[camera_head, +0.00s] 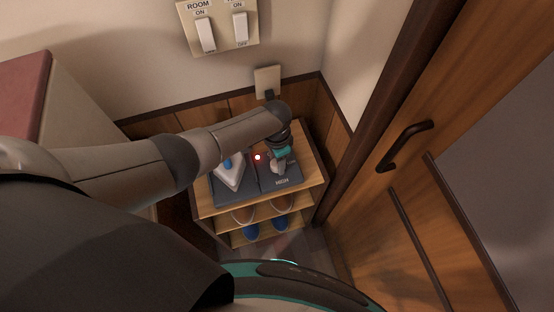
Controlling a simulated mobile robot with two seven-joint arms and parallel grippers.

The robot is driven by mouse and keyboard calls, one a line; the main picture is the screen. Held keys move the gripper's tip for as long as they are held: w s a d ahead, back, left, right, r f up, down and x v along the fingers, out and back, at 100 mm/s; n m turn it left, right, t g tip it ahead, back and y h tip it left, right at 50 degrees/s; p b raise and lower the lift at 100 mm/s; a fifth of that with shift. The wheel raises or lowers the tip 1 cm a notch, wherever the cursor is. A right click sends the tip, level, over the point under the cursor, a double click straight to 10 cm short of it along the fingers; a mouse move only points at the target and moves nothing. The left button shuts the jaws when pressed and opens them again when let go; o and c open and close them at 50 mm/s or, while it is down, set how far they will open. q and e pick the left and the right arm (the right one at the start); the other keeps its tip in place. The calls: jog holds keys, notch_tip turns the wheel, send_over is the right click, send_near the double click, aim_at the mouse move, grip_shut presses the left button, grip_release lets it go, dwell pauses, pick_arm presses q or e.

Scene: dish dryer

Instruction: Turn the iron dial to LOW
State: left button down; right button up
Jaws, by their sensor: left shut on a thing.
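The iron (233,178), white and blue, rests on the left part of a dark grey base (222,196) on top of a small wooden shelf. The right part of the base carries the dial (276,169), with the word HIGH printed in front of it. My left gripper (281,162) reaches down from above and is shut on the dial. The gripper hides much of the dial, so its pointing direction cannot be told. A small red light (257,157) glows between the iron and the dial. My right gripper is out of view.
The wooden shelf (313,172) stands in the corner, with shoes (281,228) on its lower levels. A wooden door with a dark handle (405,145) is on the right. A wall switch panel (222,45) and an outlet (267,79) are above. A red-topped cabinet (25,95) is left.

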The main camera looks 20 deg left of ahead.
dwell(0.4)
pick_arm(q)
jog(key=shift+c, duration=1.5)
grip_release()
jog(key=shift+r+p, duration=0.35)
jog(key=shift+r, duration=0.2)
notch_tip(320, 180, up, 14)
jog(key=p, duration=0.5)
jog(key=shift+a, duration=0.1)
